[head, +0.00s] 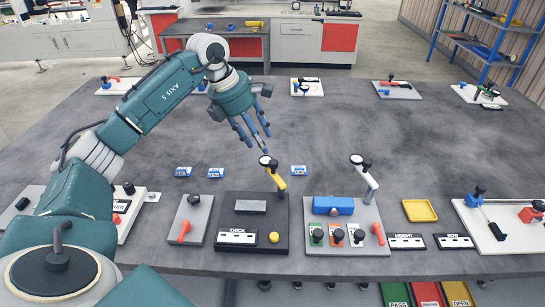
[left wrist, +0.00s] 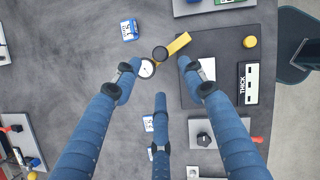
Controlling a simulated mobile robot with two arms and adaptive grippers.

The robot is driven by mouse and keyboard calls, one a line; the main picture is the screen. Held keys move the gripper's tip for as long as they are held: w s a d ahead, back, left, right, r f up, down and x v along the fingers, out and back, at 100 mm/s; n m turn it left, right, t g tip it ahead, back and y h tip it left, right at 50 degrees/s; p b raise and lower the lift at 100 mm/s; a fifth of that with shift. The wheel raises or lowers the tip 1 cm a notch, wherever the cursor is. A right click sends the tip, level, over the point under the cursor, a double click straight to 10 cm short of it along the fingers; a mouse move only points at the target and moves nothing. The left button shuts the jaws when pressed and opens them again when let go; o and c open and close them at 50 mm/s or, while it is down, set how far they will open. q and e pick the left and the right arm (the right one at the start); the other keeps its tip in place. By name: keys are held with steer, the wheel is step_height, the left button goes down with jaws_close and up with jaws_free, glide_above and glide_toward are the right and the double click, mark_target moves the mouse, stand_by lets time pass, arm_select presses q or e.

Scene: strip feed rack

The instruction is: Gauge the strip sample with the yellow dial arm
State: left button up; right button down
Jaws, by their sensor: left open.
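The yellow dial arm (head: 274,181) rises tilted from the dark THICK station (head: 230,262), with a round white-faced dial at its top. In the left wrist view the yellow arm (left wrist: 179,43) and its dial (left wrist: 147,68) lie between the tips of my fingers. My left gripper (head: 254,138) is open and empty, pointing down just above and behind the dial; no contact is visible. A flat grey piece (head: 250,206), perhaps the strip sample, lies on the station. A yellow knob (head: 274,238) and a THICK scale (head: 237,238) are in front. My right gripper is out of view.
Right of the station stands a grey panel (head: 345,245) with a blue block and a white dial arm (head: 371,181). A small grey plate (head: 187,218) with a red handle is at left. Small blue tags (head: 299,171) lie behind. The table's middle is clear.

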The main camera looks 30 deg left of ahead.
mark_target(273, 161)
arm_select(q)
steer(key=p+x, duration=0.2)
steer(key=x, duration=0.6)
steer(key=shift+w+d+f, duration=0.1)
steer(key=shift+d+f, duration=0.05)
steer(key=shift+f, duration=0.05)
steer(key=shift+w+f, duration=0.1)
steer(key=shift+f, duration=0.3)
steer(key=shift+c, duration=0.5)
jaws_close()
